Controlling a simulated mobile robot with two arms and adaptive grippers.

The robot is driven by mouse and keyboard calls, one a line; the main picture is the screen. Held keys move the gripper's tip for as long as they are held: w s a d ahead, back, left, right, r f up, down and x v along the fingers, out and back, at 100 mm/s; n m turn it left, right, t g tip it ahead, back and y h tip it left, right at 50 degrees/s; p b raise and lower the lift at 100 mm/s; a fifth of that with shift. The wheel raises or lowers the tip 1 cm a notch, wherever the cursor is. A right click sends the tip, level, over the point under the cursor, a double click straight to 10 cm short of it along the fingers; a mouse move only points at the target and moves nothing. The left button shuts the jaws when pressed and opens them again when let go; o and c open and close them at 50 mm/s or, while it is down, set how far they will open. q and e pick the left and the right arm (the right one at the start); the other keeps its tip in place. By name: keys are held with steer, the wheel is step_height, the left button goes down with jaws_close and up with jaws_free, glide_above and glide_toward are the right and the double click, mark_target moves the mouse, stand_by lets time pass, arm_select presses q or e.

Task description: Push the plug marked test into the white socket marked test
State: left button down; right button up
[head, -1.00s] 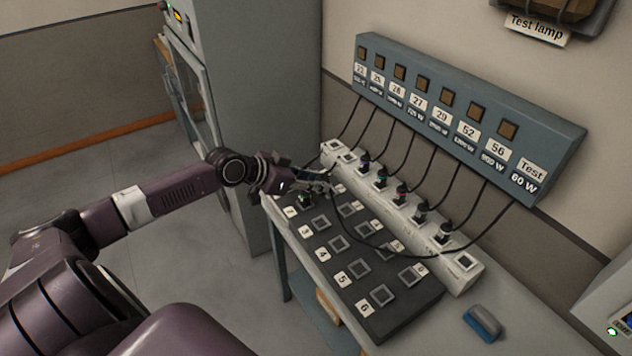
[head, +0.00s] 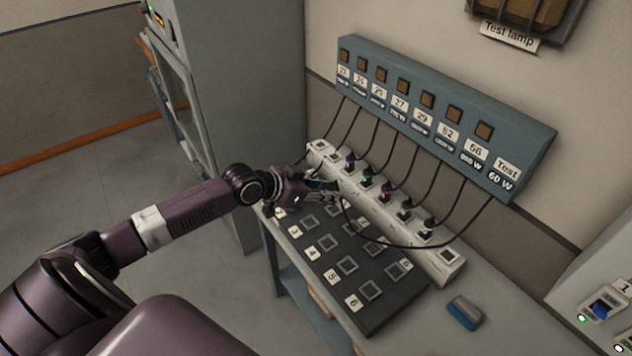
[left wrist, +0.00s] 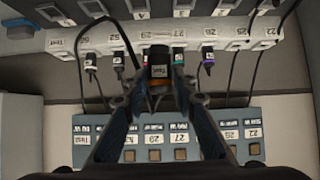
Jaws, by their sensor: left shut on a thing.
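My left gripper (head: 328,185) is shut on the test plug, above the dark socket board, beside the white strip. In the left wrist view the test plug (left wrist: 159,68), dark with an orange band and a "Test" label, sits between the fingers. Its black cable loops right and up to the Test end of the blue-grey panel. The white socket marked test (left wrist: 55,44) is at the left end of the strip in the left wrist view. In the head view this socket (head: 449,257) is at the strip's near right end, empty, well right of the gripper. My right gripper is out of view.
The white strip (head: 388,208) holds several other plugs with hanging black cables. The dark board (head: 330,262) has several numbered empty sockets. A blue block (head: 464,313) lies on the bench to the right. The blue-grey panel (head: 440,115) is on the wall behind.

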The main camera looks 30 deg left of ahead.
arm_select(q)
steer(key=w+d, duration=0.3)
steer(key=d, duration=1.3)
steer(key=w+d, duration=0.3)
steer(key=d, duration=1.4)
steer(key=shift+d+p, duration=0.3)
steer(key=shift+p, duration=0.15)
steer(key=shift+w+f+b, duration=0.1)
steer(key=shift+f+b, duration=1.1)
steer(key=shift+f, duration=1.05)
steer(key=shift+f, duration=0.15)
steer(key=shift+f+b, duration=0.65)
steer(key=shift+f, duration=0.25)
steer(key=shift+f, duration=0.65)
